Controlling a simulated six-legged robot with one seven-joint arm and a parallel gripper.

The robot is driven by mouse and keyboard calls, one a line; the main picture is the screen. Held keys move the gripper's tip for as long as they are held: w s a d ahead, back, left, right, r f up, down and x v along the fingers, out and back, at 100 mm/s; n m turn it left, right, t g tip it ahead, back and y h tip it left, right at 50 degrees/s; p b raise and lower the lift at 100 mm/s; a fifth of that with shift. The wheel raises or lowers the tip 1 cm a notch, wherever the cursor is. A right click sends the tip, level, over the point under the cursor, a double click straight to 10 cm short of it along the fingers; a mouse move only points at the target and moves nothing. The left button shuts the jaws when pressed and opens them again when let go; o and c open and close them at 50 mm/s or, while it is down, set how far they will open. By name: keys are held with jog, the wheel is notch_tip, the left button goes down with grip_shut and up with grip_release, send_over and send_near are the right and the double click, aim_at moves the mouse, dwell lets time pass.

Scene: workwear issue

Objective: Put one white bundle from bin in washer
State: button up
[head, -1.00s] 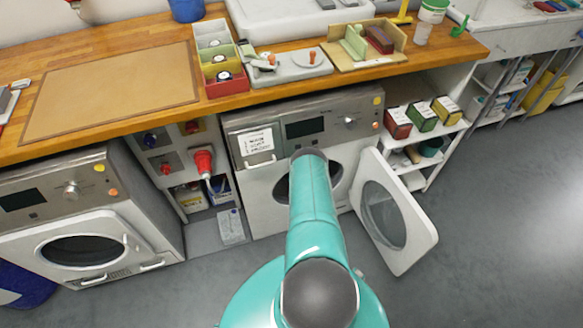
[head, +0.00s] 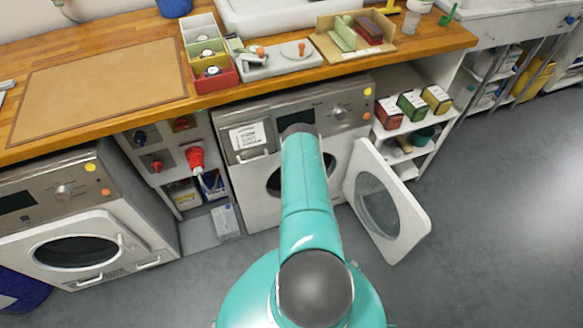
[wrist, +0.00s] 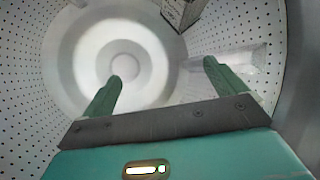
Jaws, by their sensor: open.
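Nothing shows between the fingers.
Shelves (head: 415,135) stand right of the open door. Grey floor is clear at right.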

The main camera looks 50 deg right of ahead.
jog(key=v, duration=0.9)
jog(key=shift+s+r, duration=0.15)
jog(key=shift+r, duration=0.05)
dwell(0.4)
